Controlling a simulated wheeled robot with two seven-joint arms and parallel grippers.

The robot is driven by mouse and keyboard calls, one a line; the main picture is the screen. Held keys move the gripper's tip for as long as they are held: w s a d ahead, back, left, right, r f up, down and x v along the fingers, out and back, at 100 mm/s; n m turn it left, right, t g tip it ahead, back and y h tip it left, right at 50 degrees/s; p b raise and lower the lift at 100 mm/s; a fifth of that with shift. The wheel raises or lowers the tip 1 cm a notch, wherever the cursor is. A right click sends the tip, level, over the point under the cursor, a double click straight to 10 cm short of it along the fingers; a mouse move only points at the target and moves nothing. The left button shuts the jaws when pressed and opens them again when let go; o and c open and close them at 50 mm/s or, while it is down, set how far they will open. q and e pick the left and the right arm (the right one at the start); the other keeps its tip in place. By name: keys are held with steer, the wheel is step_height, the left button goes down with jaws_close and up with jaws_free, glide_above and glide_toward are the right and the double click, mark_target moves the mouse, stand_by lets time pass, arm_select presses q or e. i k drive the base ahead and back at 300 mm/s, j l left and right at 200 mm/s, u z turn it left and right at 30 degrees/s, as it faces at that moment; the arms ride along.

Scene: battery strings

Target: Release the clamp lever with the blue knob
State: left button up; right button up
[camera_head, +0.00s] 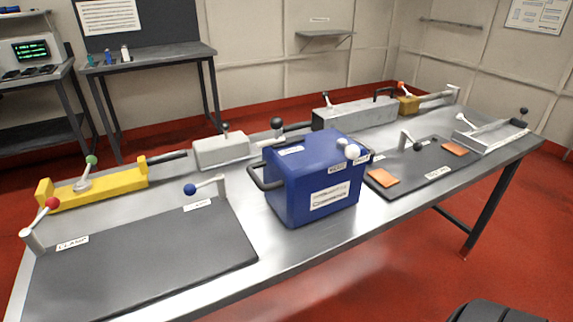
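The clamp lever's blue knob (190,189) is at the left middle of the table, at the back right corner of a dark mat. Its short pale lever arm (207,184) runs right from the knob to an upright pale post (222,188). The arm lies nearly level, with the knob pointing left. A small white label (198,205) lies just in front of it; its text is too small to read. Neither of my grippers is in view, and nothing touches the lever.
The dark mat (150,265) is bare in front. A red-knobbed lever (40,219) stands at its left corner. A yellow block (95,187) with a green-knobbed lever lies behind. A blue battery box (285,200) with black handles stands to the right. Another dark mat (410,170) lies farther right.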

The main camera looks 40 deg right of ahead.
mark_target(190, 189)
steer(key=z, duration=0.8)
